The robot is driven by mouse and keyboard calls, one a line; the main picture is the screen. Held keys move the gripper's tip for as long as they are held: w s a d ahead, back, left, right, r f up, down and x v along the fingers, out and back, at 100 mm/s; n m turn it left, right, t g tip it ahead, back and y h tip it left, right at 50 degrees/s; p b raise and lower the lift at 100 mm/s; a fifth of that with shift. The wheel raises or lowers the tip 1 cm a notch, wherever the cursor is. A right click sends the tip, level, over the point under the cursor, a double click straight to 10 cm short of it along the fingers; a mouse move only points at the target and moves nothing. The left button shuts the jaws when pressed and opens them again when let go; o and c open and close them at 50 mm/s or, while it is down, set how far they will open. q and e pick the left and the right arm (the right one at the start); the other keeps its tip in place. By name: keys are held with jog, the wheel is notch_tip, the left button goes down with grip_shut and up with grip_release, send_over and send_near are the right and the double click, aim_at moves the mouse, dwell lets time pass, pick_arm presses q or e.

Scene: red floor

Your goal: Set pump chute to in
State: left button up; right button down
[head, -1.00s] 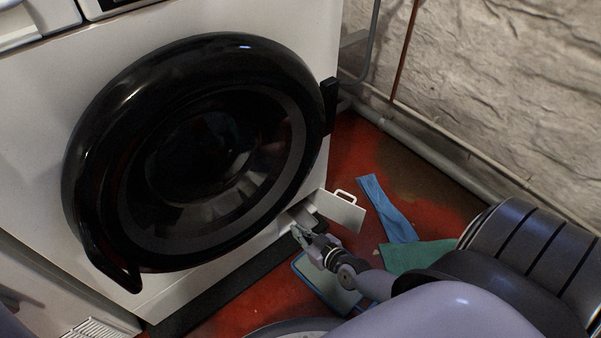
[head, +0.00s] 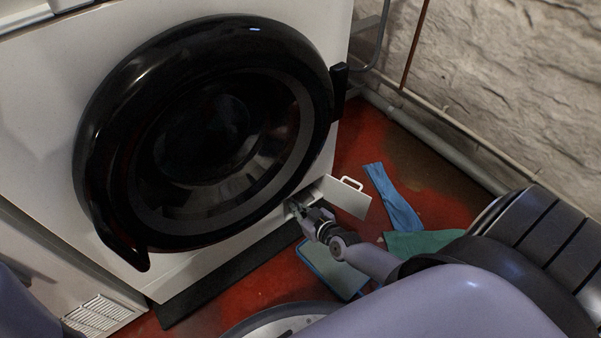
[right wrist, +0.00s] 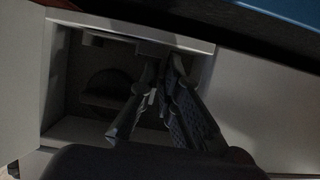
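The white washing machine (head: 60,160) has a small open compartment (head: 308,193) low at its right front corner. Its white hinged flap (head: 347,197) stands open to the right. My right gripper (head: 293,206) is at the compartment mouth. In the right wrist view the fingers (right wrist: 164,68) converge inside the opening (right wrist: 95,85), their tips near a grey part (right wrist: 151,48) at its edge, which may be the pump chute. It is too dark to tell whether the tips hold it. A round shape (right wrist: 108,88) shows deeper inside. My left gripper is out of view.
A round black door (head: 205,130) overhangs the compartment. A blue-rimmed tray (head: 335,272) lies on the red floor below the gripper. A blue cloth (head: 392,200) and green cloth (head: 425,242) lie to the right, near wall pipes (head: 440,143).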

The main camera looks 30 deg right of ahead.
jog(key=c, duration=2.1)
grip_release()
jog(key=shift+w, duration=0.25)
jog(key=shift+s, duration=0.1)
jog(key=shift+s, duration=0.2)
jog(key=v, duration=1.1)
jog(key=shift+s+r, duration=0.15)
jog(key=shift+s, duration=0.05)
